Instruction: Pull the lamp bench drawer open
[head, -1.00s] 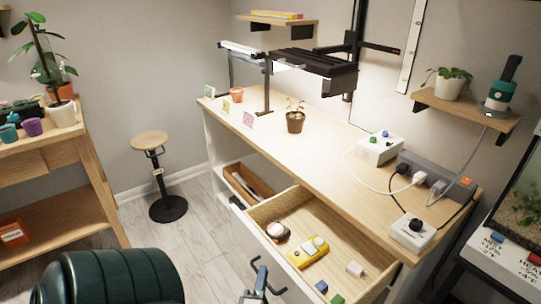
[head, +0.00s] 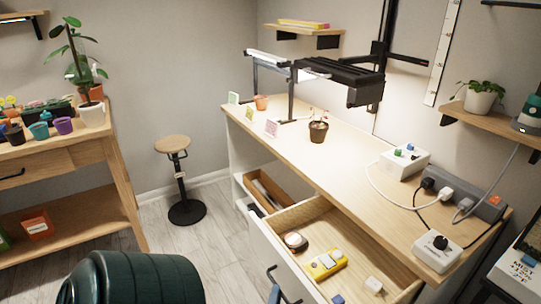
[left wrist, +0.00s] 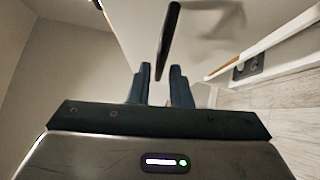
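The lamp bench (head: 345,165) has a pale wood top. Its drawer (head: 306,213) stands pulled well out, with its inside visible. The dark bar handle (head: 284,284) is on the white drawer front, and it also shows in the left wrist view (left wrist: 168,38). My left gripper (head: 275,294) is at the handle, low in the head view. In the left wrist view its two dark blue fingers (left wrist: 159,82) are apart, with the handle's near end in line with the gap and no clear contact. My right gripper is not in view.
The drawer holds a yellow meter (head: 326,264), a round item (head: 296,242) and a white block (head: 374,285). A stool (head: 173,145) stands left of the bench. A dark green rounded object (head: 130,280) fills the lower left. Floor between is clear.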

